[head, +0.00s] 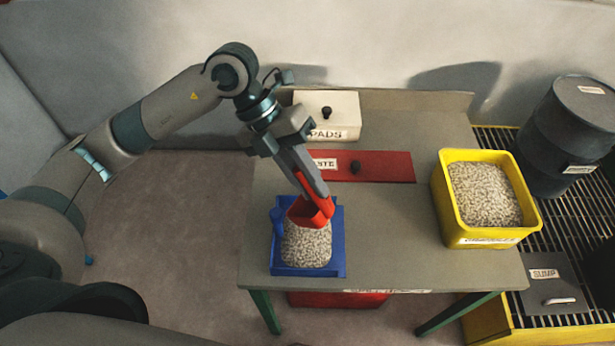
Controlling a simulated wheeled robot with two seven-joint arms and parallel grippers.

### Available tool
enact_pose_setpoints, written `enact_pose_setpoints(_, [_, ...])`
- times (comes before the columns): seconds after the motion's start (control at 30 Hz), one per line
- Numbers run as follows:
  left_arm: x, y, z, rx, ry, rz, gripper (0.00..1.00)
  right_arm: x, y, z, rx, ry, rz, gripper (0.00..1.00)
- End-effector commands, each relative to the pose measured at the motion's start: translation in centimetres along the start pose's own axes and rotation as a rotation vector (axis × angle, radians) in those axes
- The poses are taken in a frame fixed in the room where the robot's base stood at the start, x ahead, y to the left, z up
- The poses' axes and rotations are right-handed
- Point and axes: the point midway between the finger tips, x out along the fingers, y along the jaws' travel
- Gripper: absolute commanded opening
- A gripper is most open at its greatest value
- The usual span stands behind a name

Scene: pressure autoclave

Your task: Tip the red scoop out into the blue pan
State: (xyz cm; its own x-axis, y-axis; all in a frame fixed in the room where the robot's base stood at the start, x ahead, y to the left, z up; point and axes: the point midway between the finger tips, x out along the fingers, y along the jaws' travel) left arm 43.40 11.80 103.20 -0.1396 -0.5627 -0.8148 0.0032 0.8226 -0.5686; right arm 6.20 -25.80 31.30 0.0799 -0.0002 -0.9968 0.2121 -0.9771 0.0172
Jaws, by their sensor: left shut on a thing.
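The red scoop (311,212) is in my left gripper (318,196), which is shut on it and points down from above. The scoop is over the back part of the blue pan (337,262) and looks tilted; whether it touches the pan or its contents I cannot tell. The blue pan sits at the front left of the table and holds a heap of pale granules (306,245). The inside of the scoop is mostly hidden. My right gripper is not in view.
A yellow bin (450,215) of granules stands at the table's right. Behind the pan are a red lidded panel (385,166) and a white box (340,112) marked PADS. A dark drum (570,125) and a sump lid (548,285) are far right. The table (400,245) is bare between pan and bin.

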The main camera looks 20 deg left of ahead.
Motion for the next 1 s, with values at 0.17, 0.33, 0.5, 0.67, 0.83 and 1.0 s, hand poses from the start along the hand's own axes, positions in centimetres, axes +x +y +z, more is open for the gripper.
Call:
enact_pose_setpoints(0.17, [-0.2, -1.2, -0.3, 0.004, -0.012, 0.063, 0.0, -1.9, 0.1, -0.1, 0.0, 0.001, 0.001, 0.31])
enact_pose_setpoints(0.33, [-0.1, -1.9, -0.4, 0.005, -0.024, 0.125, 0.0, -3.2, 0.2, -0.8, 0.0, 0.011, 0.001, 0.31])
enact_pose_setpoints(0.5, [0.0, -2.6, -0.5, 0.005, -0.039, 0.188, 0.0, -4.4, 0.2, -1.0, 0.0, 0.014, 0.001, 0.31])
enact_pose_setpoints(0.67, [0.5, -3.9, -0.7, 0.008, -0.06, 0.293, 0.0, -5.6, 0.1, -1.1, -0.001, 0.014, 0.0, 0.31])
enact_pose_setpoints(0.83, [1.0, -4.9, -0.9, 0.008, -0.084, 0.407, 0.0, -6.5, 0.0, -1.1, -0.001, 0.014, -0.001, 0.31])
enact_pose_setpoints(1.0, [1.7, -5.6, -1.1, 0.006, -0.106, 0.514, 0.0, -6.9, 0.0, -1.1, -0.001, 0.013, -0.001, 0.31])
